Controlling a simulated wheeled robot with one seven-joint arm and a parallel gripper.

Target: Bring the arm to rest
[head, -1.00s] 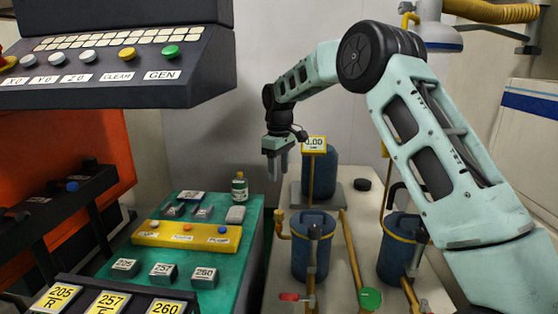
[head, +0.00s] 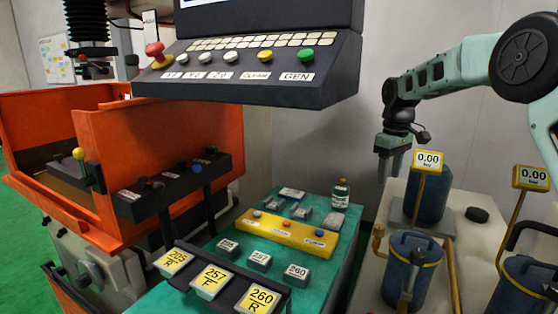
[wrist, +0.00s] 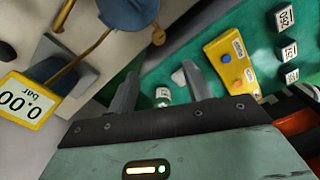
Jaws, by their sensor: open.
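My gripper (head: 393,160) hangs from my pale green arm at the right of the head view, fingers pointing down. It is open and empty. It is above the gap between the green bench and the pale stand with blue canisters, in front of the grey wall. In the wrist view the two fingers of my gripper (wrist: 162,92) stand apart, with a small green bottle (wrist: 163,95) showing beyond them. The same bottle (head: 341,194) stands at the back of the green bench in the head view, left of my gripper.
Blue canisters (head: 410,262) and a yellow 0.00 bar gauge (head: 428,163) stand at the right, close to my gripper. The green bench (head: 210,302) holds a yellow block (head: 285,234) and labelled blocks. A control panel (head: 250,80) overhangs it.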

